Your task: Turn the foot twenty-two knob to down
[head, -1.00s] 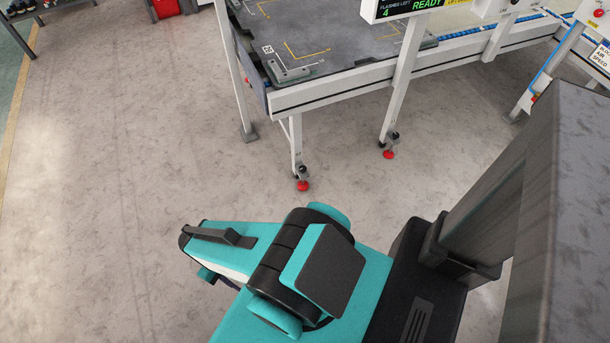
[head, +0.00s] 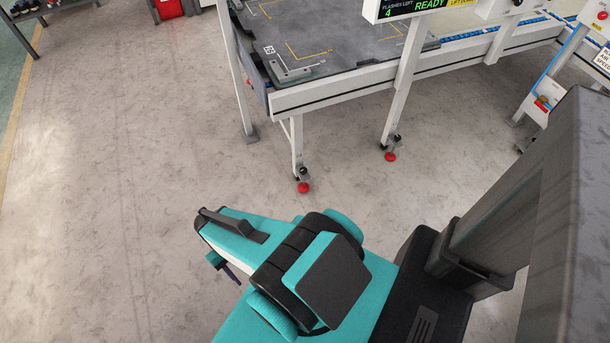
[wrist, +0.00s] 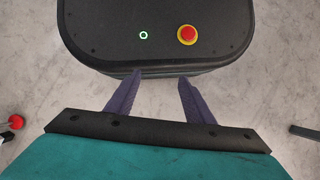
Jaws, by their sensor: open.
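Two red foot knobs show in the head view under the white-framed table: the nearer foot knob (head: 303,187) at the middle and another foot knob (head: 389,156) farther right. Any numbers on the feet are too small to read, so I cannot tell which is twenty-two. In the wrist view a red knob (wrist: 15,122) shows at the left edge, beside a dark foot. My gripper (wrist: 160,79) is open and empty, its purple fingers apart over my own dark base. In the head view it is mostly hidden by my arm, and is apart from both knobs.
The white-framed table (head: 330,90) stands ahead, its legs reaching the grey floor. A display (head: 410,8) reading READY hangs above its front edge. Another white machine stand (head: 565,60) is at the right. The floor (head: 130,170) at left is clear.

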